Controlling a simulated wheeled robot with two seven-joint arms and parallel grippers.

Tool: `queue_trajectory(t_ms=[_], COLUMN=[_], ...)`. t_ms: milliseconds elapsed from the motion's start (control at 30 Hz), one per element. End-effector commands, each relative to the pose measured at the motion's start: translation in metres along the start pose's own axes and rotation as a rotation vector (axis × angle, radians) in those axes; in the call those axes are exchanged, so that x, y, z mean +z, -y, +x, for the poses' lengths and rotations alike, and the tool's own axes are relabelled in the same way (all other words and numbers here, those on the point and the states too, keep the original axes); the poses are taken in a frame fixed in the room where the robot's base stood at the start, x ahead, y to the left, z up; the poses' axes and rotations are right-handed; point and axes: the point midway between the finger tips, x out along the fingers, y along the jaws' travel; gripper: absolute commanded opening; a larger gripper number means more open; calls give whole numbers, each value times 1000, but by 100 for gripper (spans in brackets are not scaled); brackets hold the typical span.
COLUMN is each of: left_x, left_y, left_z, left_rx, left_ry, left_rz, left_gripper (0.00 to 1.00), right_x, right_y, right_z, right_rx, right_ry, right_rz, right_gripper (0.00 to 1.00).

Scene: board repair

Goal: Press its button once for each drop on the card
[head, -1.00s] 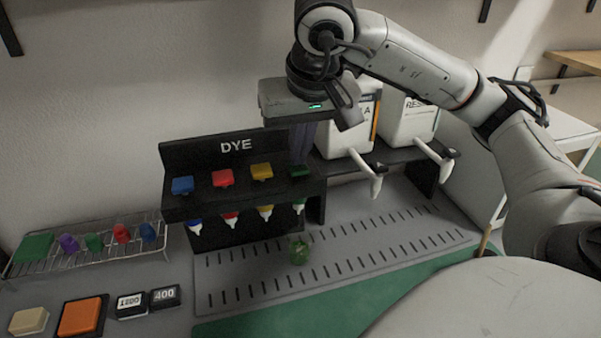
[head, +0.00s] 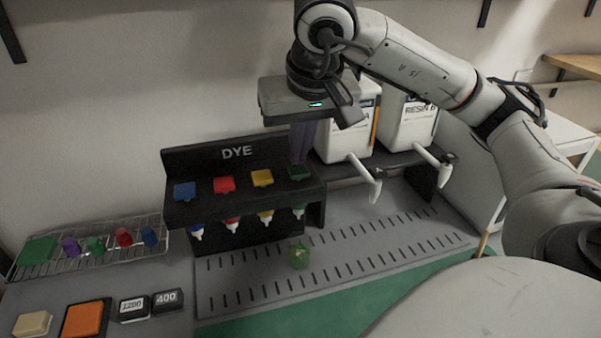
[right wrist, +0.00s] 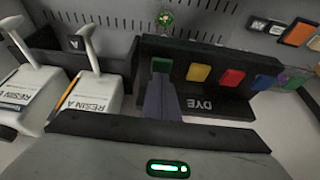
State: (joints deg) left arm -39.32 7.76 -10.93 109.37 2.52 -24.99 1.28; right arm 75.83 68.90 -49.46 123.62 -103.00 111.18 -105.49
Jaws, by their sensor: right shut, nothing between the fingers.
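The black DYE dispenser (head: 190,160) has blue (head: 184,190), red (head: 224,184), yellow (head: 262,177) and green (head: 299,172) buttons in a row, with a nozzle under each. My right gripper (head: 299,160) is shut and empty, pointing down just above the green button. In the right wrist view its fingers (right wrist: 162,88) end beside the green button (right wrist: 161,65); I cannot tell whether they touch it. A small green-tinted see-through cup (head: 299,255) stands below the green nozzle. I cannot make out a card with drops. My left gripper is out of view.
Two white resin containers (head: 345,140) with spouts stand on a black stand to the right. A wire rack (head: 75,262) at left holds several coloured pieces and a green square. An orange pad (head: 84,319) and small number blocks (head: 166,299) lie in front. The slotted plate (head: 385,254) is mostly clear.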

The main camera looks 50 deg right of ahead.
Motion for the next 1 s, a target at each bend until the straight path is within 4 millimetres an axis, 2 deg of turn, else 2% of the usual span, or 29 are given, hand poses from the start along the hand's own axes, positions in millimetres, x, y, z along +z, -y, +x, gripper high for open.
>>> queue_trajectory(t_ms=[467,1000], left_x=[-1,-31], left_y=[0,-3], left_z=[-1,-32], left_rx=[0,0], left_ry=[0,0], left_rz=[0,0], left_gripper=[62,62], right_x=[-1,-21], right_y=[0,0], right_z=[-2,-49], right_rx=[-1,-1], right_ry=[-2,-2], right_rz=[1,1], right_gripper=[0,0])
